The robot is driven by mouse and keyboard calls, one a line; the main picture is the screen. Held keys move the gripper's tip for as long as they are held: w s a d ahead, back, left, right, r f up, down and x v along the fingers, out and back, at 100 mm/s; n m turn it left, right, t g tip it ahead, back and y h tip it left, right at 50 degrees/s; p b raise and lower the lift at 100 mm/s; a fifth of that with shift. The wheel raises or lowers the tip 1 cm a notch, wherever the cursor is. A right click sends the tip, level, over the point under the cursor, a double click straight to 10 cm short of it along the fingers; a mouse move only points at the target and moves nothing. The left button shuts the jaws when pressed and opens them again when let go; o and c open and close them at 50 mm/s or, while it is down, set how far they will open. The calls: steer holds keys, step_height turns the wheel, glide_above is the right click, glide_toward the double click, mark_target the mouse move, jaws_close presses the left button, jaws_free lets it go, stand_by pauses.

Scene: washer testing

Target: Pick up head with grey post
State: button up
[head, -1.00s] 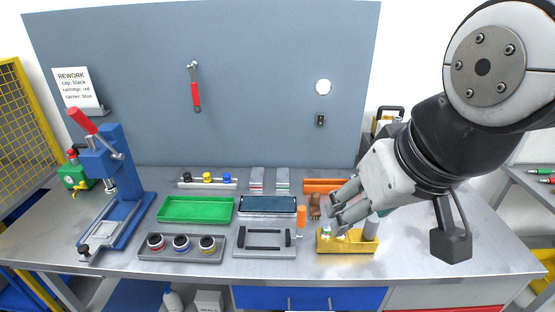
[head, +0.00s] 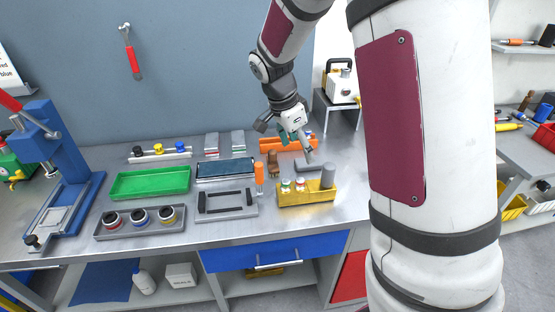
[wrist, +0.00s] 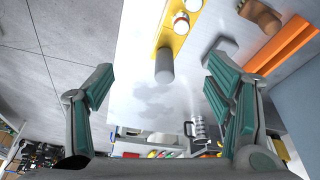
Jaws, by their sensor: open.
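A yellow block (head: 300,196) stands at the front right of the bench with an upright grey post (head: 328,176) at its right end. Small white-topped pieces (head: 300,184) sit in its left part. The yellow block (wrist: 182,40) and grey post (wrist: 164,66) also show in the wrist view, the post pointing toward the camera and lying between the two fingers in the picture. My gripper (head: 288,140) is open and empty, above the bench and behind the yellow block. In the wrist view my gripper (wrist: 157,85) has its teal-padded fingers wide apart, and neither visibly touches the post.
An orange tray (head: 284,144) and a brown piece (head: 272,161) lie behind the block. A low grey piece (head: 310,166) lies just behind the post. An orange-handled item (head: 259,177) and a grey fixture (head: 226,205) stand left. Bench right of the post is clear.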

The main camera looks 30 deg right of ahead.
mark_target(310, 186)
steer(key=w+d+f+m, duration=0.1)
steer(key=f, duration=0.2)
steer(key=w+d+f+m, duration=0.1)
steer(key=f, duration=0.2)
steer(key=w+d+f+m+g, duration=0.1)
steer(key=f, duration=0.2)
steer(key=shift+w+m+h, duration=0.25)
steer(key=shift+m+h, duration=0.05)
steer(key=x, duration=0.7)
steer(key=shift+d+f+p, duration=0.15)
steer(key=shift+f+p, duration=0.2)
steer(key=shift+p+x, duration=0.65)
steer(key=shift+x, duration=2.6)
steer(key=shift+w, duration=0.3)
jaws_close()
